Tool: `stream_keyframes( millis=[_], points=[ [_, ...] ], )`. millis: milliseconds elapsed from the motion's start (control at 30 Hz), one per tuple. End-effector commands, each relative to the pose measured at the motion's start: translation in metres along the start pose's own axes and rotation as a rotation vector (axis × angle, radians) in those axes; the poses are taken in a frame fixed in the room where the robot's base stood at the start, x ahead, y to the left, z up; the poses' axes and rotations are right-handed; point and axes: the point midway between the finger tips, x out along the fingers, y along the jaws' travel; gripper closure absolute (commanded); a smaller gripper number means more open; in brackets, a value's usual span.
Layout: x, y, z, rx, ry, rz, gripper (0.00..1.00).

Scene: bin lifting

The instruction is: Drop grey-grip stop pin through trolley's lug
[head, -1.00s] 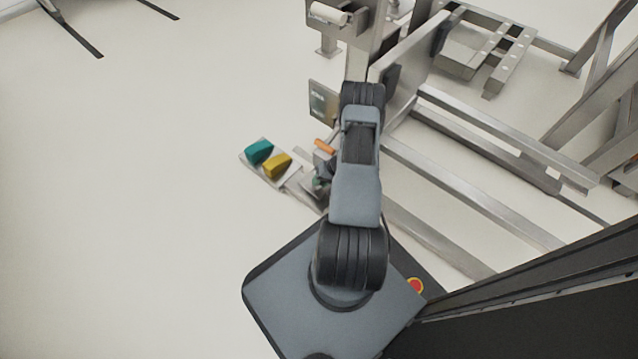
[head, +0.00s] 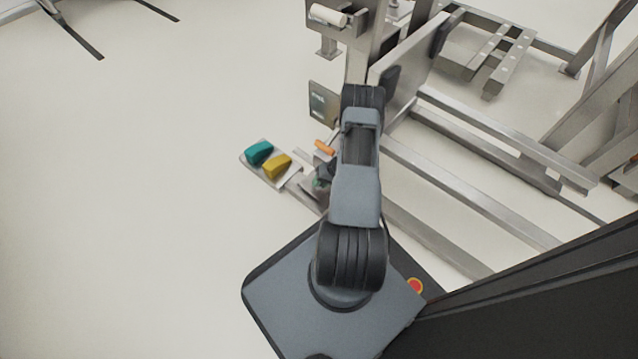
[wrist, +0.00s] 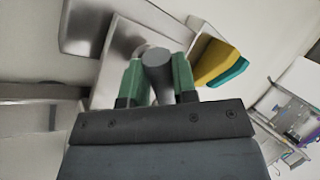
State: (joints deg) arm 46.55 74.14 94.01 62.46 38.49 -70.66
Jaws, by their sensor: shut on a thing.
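My gripper (wrist: 158,82) has green finger pads. In the wrist view they are closed on either side of a round grey grip (wrist: 157,62), the top of the grey-grip stop pin. The pin's shank is hidden under the grip. A bare metal plate lies behind the grip, and I cannot tell whether the pin touches it. In the head view my gripper (head: 319,183) is mostly hidden by my arm, beside the low metal tray. I cannot make out the trolley's lug for certain in either view.
A teal block (head: 259,152) and a yellow block (head: 277,166) sit on the small tray (head: 291,179). An orange handle (head: 325,147) is just above my gripper in the picture. Steel rails (head: 470,190) run to the right. The floor at left is clear.

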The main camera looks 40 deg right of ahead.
Motion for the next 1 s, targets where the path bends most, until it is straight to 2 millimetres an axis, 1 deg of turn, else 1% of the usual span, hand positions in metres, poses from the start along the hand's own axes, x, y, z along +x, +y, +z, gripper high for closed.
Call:
stream_keyframes(
  millis=[33, 67, 333, 667, 1000],
  points=[
    [-0.002, 0.006, -0.007, 0.002, 0.021, 0.018, 1.0],
    [-0.002, 0.006, -0.007, 0.002, 0.021, 0.018, 0.71],
    [0.0, 0.004, -0.004, -0.001, 0.013, 0.016, 0.45],
    [0.0, 0.002, -0.003, -0.002, 0.007, 0.013, 0.44],
    [-0.009, -0.005, -0.002, -0.002, 0.006, 0.012, 0.44]
  ],
)
